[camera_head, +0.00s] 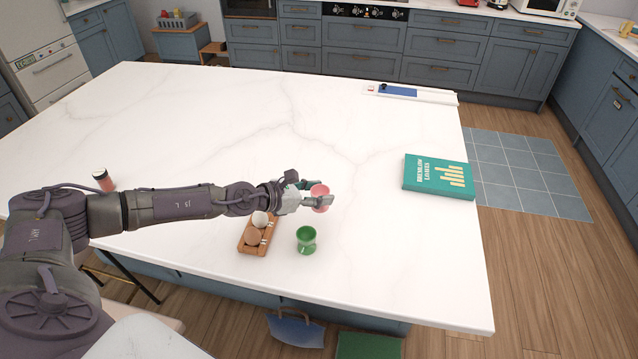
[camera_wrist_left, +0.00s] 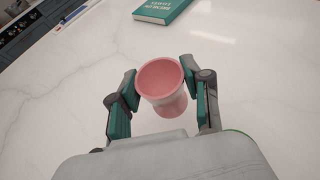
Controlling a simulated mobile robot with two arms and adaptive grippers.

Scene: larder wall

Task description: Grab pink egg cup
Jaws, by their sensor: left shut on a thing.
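The pink egg cup (camera_head: 321,192) is between the fingers of my left gripper (camera_head: 318,191), over the white island top. In the left wrist view the pink egg cup (camera_wrist_left: 161,80) shows its round open rim and narrower foot, with a finger pad of the left gripper (camera_wrist_left: 158,84) against each side. The gripper is shut on it. I cannot tell whether its foot touches the countertop. My right gripper is not in view.
A green egg cup (camera_head: 306,240) stands near the gripper, beside a wooden egg tray (camera_head: 248,246) with eggs. A teal book (camera_head: 438,177) lies to the right. A dark-topped jar (camera_head: 103,180) stands left. The far countertop (camera_head: 220,105) is mostly clear.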

